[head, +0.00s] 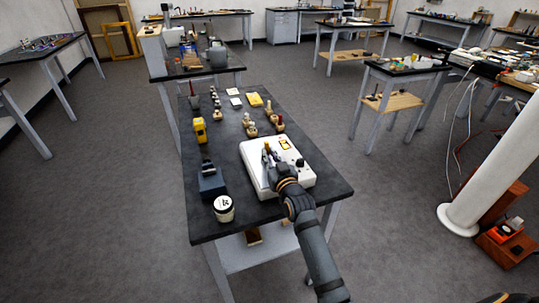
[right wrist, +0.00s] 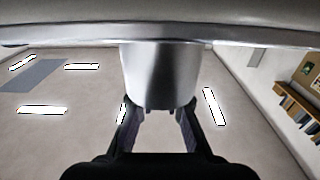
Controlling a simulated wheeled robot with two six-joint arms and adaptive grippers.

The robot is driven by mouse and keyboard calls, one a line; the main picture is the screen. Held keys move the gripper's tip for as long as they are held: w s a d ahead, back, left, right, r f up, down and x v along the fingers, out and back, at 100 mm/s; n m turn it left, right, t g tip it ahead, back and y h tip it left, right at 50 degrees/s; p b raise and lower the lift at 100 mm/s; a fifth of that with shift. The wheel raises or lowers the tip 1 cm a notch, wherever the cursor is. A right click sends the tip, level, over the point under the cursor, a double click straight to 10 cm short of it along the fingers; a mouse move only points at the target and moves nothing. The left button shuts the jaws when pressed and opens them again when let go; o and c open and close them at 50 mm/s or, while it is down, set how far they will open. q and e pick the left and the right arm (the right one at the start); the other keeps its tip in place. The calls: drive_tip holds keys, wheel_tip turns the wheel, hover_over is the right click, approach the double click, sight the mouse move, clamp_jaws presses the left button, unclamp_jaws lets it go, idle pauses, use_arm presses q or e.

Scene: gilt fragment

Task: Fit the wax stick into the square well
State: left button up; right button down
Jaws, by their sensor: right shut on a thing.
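A white box-like unit (head: 303,174) sits on the right part of the dark table. On its top is a small yellow-edged square (head: 285,144); it is too small to tell whether this is the square well. My right gripper (head: 268,156) is over the left part of the unit, shut on a small upright orange-tipped piece (head: 267,146), which looks like the wax stick. Its lower end is hidden. In the right wrist view, my fingers (right wrist: 157,118) flank a shiny grey rounded piece that I cannot identify. My left gripper is not in view.
On the table (head: 228,146) stand a white jar (head: 223,209), a dark blue block (head: 211,183), a yellow tool (head: 200,131) and several small wooden-based pieces (head: 250,129). A yellow item (head: 255,100) lies at the back.

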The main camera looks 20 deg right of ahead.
drive_tip(key=shift+f+b, duration=0.5)
drive_tip(key=shift+f, duration=0.5)
drive_tip(key=c, duration=1.3)
unclamp_jaws()
drive_tip(key=shift+s, duration=0.1)
drive_tip(key=shift+a, duration=0.1)
drive_tip(key=shift+f, duration=0.1)
